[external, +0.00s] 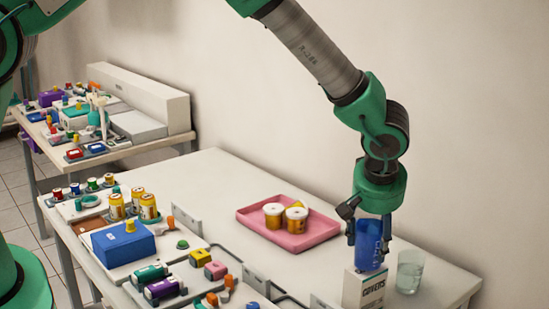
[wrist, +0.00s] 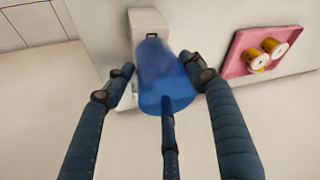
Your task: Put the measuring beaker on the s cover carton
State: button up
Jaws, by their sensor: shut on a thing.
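The measuring beaker (external: 368,246) is blue and see-through. It is upright between the dark fingers of my gripper (external: 368,236), which is shut on it. The white cover carton (external: 364,289), with "COVERS" printed on it, stands on the table directly below the beaker. The beaker's bottom is at or just above the carton's top; I cannot tell if they touch. In the wrist view the beaker (wrist: 165,88) sits between the fingers and hides part of the pale carton (wrist: 146,22).
A clear glass (external: 410,271) stands close to the right of the carton. A pink tray (external: 257,229) with several white-lidded jars lies further back left. A blue box (external: 123,243), bottles and small parts crowd the left table. The far right table corner is clear.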

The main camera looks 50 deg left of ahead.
jog(key=shift+f, duration=0.4)
jog(key=shift+f, duration=0.15)
jog(key=o, duration=1.2)
jog(key=shift+r, duration=0.2)
jog(key=v, duration=1.2)
